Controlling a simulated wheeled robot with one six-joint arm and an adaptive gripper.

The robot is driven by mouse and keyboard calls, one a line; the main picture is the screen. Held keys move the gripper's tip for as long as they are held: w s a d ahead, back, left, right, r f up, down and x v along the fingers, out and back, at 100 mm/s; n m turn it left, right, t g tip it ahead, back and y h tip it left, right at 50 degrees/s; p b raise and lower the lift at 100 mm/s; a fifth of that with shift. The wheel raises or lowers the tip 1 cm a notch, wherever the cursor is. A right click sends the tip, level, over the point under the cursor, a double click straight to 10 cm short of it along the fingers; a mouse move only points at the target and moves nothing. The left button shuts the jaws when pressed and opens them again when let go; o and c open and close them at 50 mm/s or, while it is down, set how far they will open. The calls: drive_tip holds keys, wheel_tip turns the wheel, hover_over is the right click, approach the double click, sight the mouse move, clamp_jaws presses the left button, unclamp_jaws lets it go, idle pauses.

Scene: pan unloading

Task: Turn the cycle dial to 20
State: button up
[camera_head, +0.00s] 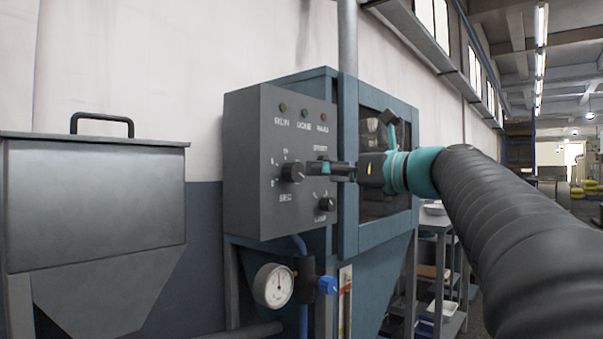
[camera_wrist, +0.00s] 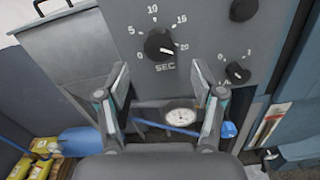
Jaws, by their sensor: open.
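The cycle dial (camera_wrist: 159,45) is a round black knob on the grey control panel, marked SEC, with numbers from 0 to 20 around it. Its white pointer mark appears to face right and slightly down, toward the 20. It also shows in the head view (camera_head: 292,172), where its pointer is too small to read. My gripper (camera_wrist: 160,78) is open and empty. Its two fingers are apart, below the dial in the wrist view. In the head view my gripper (camera_head: 316,168) is just right of the dial, in front of the panel, apparently not touching it.
A smaller black knob (camera_wrist: 237,72) is at lower right on the panel (camera_head: 254,135), and a black button (camera_wrist: 243,9) is above it. A pressure gauge (camera_head: 273,285) and blue hose hang below. A grey metal hopper (camera_head: 95,195) stands at left.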

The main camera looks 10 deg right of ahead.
drive_tip(key=shift+v, duration=2.2)
drive_tip(key=s+d+f+n+g+h, duration=0.15)
drive_tip(key=f+n+h, duration=0.25)
drive_tip(key=f+n, duration=0.55)
drive_tip(key=d+f+n+g+h, duration=0.2)
drive_tip(key=f+n+g+h, duration=0.15)
drive_tip(key=f, duration=1.05)
drive_tip(key=s+a+f+n+g+h, duration=0.1)
drive_tip(key=s+a+f+n+g, duration=0.1)
drive_tip(key=s+a+f+n, duration=0.3)
drive_tip(key=s+a+f+n+g+h, duration=0.2)
drive_tip(key=s+a+f+n, duration=0.3)
drive_tip(key=s+f+n, duration=0.7)
drive_tip(key=shift+s+a+f+n, duration=0.35)
drive_tip(key=shift+s+f, duration=0.7)
drive_tip(key=shift+f, duration=1.15)
drive_tip(key=shift+d, duration=0.1)
